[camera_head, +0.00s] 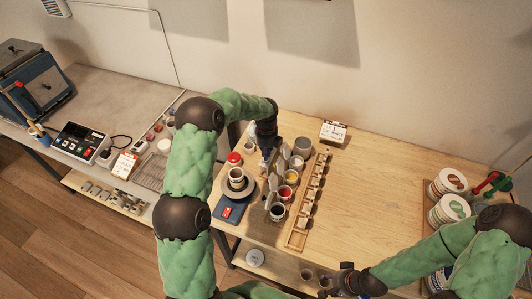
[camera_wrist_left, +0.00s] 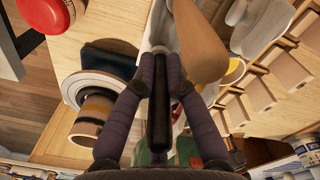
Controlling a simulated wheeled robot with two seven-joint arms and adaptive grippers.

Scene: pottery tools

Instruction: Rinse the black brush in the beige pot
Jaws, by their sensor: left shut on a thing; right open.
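My left gripper (camera_head: 268,152) is over the back left of the wooden table, beside the row of paint cups. In the left wrist view its fingers (camera_wrist_left: 160,65) are shut on the black brush (camera_wrist_left: 158,120), whose dark handle runs between them. The brush's far end is hard to make out. A beige pot with a dark band (camera_head: 236,175) stands on the blue scale, front left of the gripper; it also shows in the left wrist view (camera_wrist_left: 93,118). My right gripper (camera_head: 345,281) is open and low, by the table's front edge.
Paint cups (camera_head: 278,211) stand in a row beside a wooden slotted rack (camera_head: 300,230). A grey pot (camera_head: 302,146) is behind them. White tubs (camera_head: 451,181) stand at right. The table's middle is clear.

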